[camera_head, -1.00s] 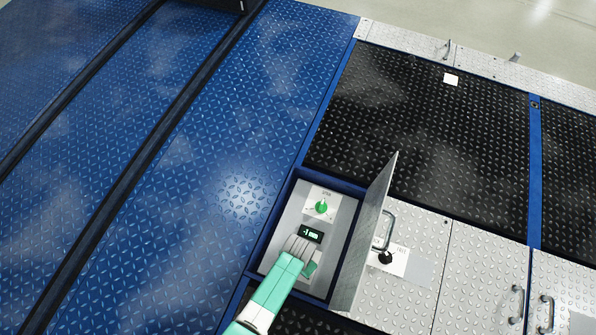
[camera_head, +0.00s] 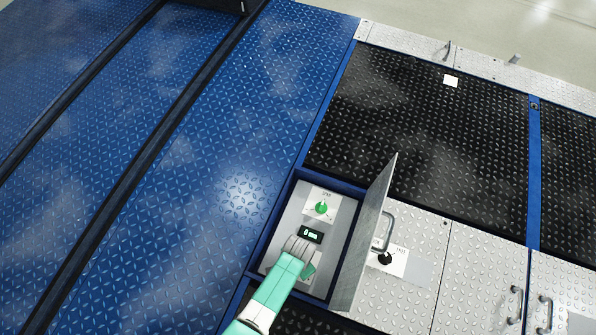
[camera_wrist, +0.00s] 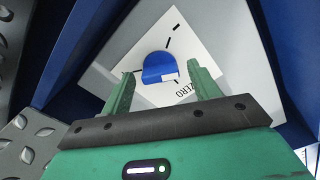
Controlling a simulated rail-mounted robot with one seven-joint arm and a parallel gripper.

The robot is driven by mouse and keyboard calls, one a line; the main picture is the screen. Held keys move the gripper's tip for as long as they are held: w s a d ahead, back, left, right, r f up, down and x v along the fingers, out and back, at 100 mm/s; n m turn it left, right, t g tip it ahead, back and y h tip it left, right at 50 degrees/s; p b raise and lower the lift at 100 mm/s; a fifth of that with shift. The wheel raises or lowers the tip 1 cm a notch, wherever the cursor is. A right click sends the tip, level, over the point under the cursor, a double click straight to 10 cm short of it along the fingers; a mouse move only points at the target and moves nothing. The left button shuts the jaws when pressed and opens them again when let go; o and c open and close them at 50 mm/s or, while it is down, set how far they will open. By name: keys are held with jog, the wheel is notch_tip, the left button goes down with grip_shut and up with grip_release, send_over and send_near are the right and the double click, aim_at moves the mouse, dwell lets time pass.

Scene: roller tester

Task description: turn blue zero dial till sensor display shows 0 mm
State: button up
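The blue zero dial (camera_wrist: 158,64) sits on a white plate (camera_wrist: 205,52) marked ZERO in the wrist view. My gripper (camera_wrist: 160,72) has its green fingers on either side of the dial, with a visible gap at each side, so it looks open. The small dark sensor display (camera_head: 310,234) in the head view appears to read 0 in green, though the digits are tiny. My arm hides the zero dial in the head view.
A green knob (camera_head: 321,208) on its own white plate is above the display in the same recessed box. The raised metal lid (camera_head: 366,235) stands at the box's right. A black knob (camera_head: 385,258) is beyond the lid.

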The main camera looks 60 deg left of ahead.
notch_tip(320, 180, up, 8)
jog(key=p, duration=0.5)
jog(key=shift+f, duration=0.1)
dwell(0.4)
